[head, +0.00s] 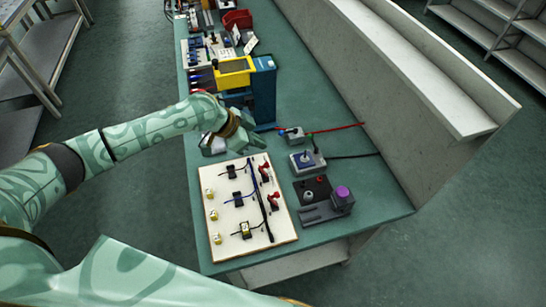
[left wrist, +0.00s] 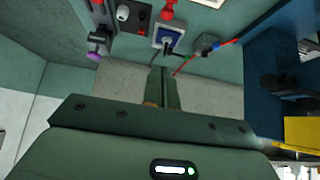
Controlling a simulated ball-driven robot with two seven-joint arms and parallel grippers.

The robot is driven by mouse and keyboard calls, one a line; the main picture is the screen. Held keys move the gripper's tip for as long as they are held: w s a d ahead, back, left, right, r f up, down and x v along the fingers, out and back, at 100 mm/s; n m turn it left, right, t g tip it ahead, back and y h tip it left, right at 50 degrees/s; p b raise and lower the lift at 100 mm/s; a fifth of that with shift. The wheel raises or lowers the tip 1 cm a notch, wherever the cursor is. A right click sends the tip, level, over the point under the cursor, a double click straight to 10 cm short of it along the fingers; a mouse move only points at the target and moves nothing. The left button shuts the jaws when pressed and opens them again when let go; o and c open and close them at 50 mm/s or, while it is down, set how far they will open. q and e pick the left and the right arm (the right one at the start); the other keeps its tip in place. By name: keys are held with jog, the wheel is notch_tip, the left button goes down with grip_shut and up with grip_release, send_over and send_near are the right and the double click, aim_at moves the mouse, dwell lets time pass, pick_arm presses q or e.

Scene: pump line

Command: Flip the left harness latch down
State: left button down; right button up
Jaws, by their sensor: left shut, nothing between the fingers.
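A pale harness board (head: 222,240) lies on the green bench with dark wire bundles and black clips on it. Two red latches stand along its right side, a far one (head: 265,172) slightly to the left and a near one (head: 273,200). Whether either is up or down is too small to tell. My left gripper (head: 262,143) is above the bench just beyond the board's far edge, apart from both latches. In the left wrist view its fingers (left wrist: 161,74) are together and empty, and a red latch (left wrist: 168,10) shows at the top edge. My right gripper is not in view.
A blue and yellow machine (head: 264,90) stands just beyond my left gripper. Right of the board are a grey box with a blue switch (head: 306,160), a dark block with knobs (head: 314,190) and a purple-capped fixture (head: 342,198). A raised ledge (head: 400,110) runs along the right.

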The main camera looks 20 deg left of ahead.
pick_arm(q)
jog(key=shift+d, duration=0.15)
jog(key=shift+w+d+f+b, duration=0.25)
jog(key=shift+d+f+b, duration=0.1)
jog(key=shift+f, duration=1.15)
jog(key=shift+w+d+f+b, duration=0.2)
jog(key=shift+w+d+f, duration=0.1)
jog(key=shift+f, duration=1.2)
jog(key=shift+w+d+f+b, duration=0.2)
jog(key=shift+d+f+b, duration=0.15)
jog(key=shift+f, duration=1.15)
